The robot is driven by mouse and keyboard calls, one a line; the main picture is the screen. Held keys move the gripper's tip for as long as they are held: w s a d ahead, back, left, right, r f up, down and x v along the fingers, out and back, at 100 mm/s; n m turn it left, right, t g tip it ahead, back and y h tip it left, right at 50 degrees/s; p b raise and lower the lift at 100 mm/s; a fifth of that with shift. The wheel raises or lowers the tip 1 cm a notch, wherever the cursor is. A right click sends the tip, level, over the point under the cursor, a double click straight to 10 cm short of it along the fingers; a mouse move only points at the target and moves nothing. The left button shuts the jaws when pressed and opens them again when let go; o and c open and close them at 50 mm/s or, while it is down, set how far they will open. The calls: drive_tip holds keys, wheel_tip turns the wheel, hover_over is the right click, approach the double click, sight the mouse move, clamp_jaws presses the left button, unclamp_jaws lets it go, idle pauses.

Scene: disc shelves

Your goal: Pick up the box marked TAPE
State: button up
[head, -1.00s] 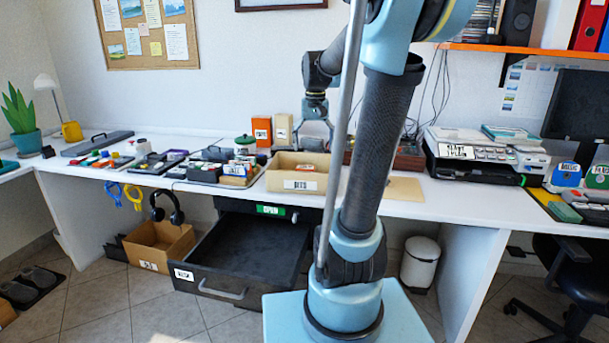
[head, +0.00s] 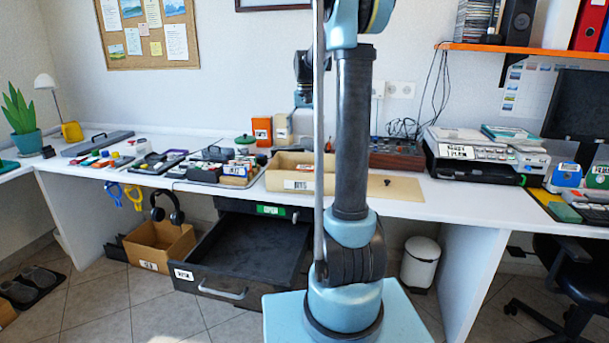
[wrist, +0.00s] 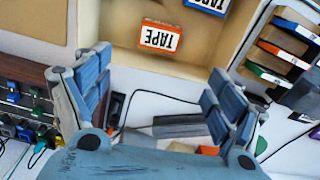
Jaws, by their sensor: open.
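The box marked TAPE (wrist: 160,36) shows in the wrist view as a small orange box with a white label, upside down in the picture. It lies inside a tan bin (wrist: 125,32). My gripper (wrist: 160,68) is open and empty, its blue fingers spread below the box in the picture and apart from it. In the head view, my gripper (head: 303,97) hangs above the back of the desk, partly hidden by my arm. I cannot make out the TAPE box in the head view.
A blue labelled box (wrist: 208,4) lies near the TAPE box, cut off by the frame edge. In the head view, an orange box (head: 261,130) stands behind the open tan bin (head: 275,182). A dark drawer (head: 245,255) is open under the desk. A printer (head: 480,155) stands to the right.

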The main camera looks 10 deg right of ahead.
hover_over(305, 167)
drive_tip(key=f, duration=1)
drive_tip(key=shift+w+d+f, duration=0.1)
drive_tip(key=shift+w+f, duration=0.05)
drive_tip(key=shift+w, duration=0.1)
drive_tip(key=shift+s+f, duration=0.2)
drive_tip(key=shift+f, duration=2.6)
drive_tip(key=c, duration=1.1)
